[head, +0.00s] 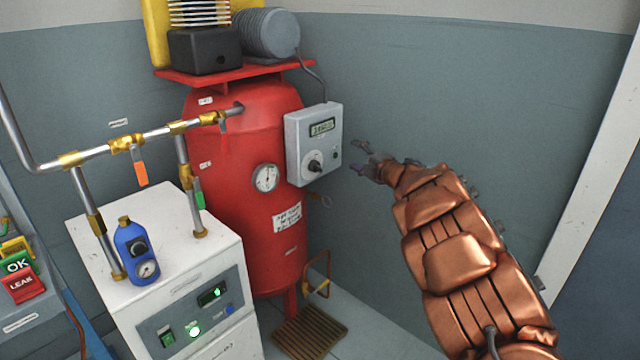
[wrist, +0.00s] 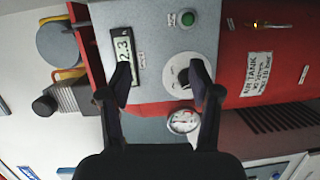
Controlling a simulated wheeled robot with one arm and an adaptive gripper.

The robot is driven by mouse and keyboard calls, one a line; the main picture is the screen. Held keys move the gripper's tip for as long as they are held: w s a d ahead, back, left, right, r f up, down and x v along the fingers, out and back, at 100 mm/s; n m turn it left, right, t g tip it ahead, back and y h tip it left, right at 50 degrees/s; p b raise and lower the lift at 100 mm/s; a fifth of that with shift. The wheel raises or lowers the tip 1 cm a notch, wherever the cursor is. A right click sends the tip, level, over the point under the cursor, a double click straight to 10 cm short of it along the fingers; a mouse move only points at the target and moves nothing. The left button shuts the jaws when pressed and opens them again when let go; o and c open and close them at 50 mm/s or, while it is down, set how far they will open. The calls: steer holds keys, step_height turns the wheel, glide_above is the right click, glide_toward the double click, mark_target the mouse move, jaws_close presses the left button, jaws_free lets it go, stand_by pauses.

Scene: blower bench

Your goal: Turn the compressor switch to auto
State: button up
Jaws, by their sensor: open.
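The compressor's grey control box (head: 300,150) is fixed to the right side of the red tank (head: 235,235). Its round switch knob (head: 315,166) sits low on the front, below a small display (head: 323,126). In the wrist view the box (wrist: 160,25) appears turned sideways, with the knob (wrist: 184,78) on a white dial plate. The right finger partly covers the knob, and its setting is too small to read. My gripper (head: 364,159) is right of the box in the head view, apart from it. The wrist view shows my gripper (wrist: 160,84) open and empty, facing the panel.
A green button (wrist: 188,18) is on the panel. A pressure gauge (head: 265,178) is on the tank. A white cabinet (head: 170,270) with a blue device (head: 136,250) and brass piping (head: 130,141) stands left. A wooden grate (head: 310,332) lies on the floor. The wall side is clear.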

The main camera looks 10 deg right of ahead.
mark_target(320, 169)
steer(key=s+a+f+n+g+y+b, duration=0.1)
steer(key=a+f+n+g+y+b, duration=0.1)
steer(key=a+f+n+y, duration=0.25)
steer(key=shift+m, duration=0.55)
steer(key=shift+s+a+f+x, duration=0.1)
steer(key=shift+x, duration=1.25)
steer(key=shift+s+a+f+x, duration=0.1)
steer(key=shift+f+x, duration=0.05)
steer(key=shift+x, duration=1.15)
steer(key=shift+s+a+f+x, duration=0.1)
steer(key=shift+x, duration=1.25)
steer(key=c, duration=1.2)
